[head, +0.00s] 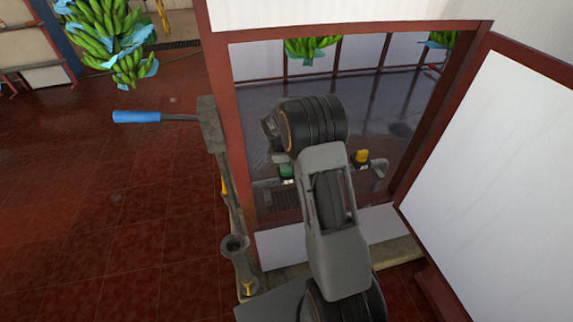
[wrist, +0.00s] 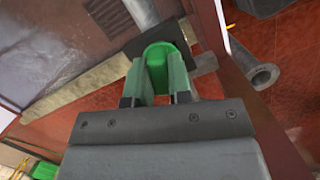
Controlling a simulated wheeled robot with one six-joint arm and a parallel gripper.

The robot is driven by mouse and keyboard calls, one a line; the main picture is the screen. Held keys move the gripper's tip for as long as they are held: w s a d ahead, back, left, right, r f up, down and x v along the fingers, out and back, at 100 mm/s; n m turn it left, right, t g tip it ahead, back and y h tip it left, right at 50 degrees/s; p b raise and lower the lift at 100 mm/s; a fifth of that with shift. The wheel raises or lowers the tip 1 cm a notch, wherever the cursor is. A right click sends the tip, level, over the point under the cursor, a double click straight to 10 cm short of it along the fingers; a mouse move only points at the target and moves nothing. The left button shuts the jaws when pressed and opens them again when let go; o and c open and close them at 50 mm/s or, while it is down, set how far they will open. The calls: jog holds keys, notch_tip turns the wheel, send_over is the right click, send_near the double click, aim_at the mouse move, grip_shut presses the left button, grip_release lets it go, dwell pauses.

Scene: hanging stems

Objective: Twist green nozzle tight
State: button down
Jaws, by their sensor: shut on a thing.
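The green nozzle (wrist: 158,56) is in the upper middle of the wrist view, with its rounded green top showing. My gripper (wrist: 157,76) is shut on it, with one finger on each side. In the head view, a small green part of the nozzle (head: 287,171) shows beside my arm, low in the framed opening. My arm hides most of the gripper there. I cannot tell how far the nozzle is turned.
A yellow nozzle (head: 361,157) stands on a grey pipe to the right. A blue-handled lever (head: 137,117) sticks out left from a grey post. Red-brown frame posts and a white panel (head: 490,150) border the opening. Green banana bunches (head: 110,40) hang at upper left. Red tiled floor is open at left.

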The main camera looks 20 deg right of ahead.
jog(key=shift+f, duration=0.1)
jog(key=shift+n+p, duration=0.45)
jog(key=shift+n, duration=0.55)
jog(key=shift+n+t+p, duration=0.4)
jog(key=shift+n, duration=1)
jog(key=c, duration=0.5)
grip_release()
jog(key=shift+r+p, duration=3.35)
jog(key=shift+r, duration=1)
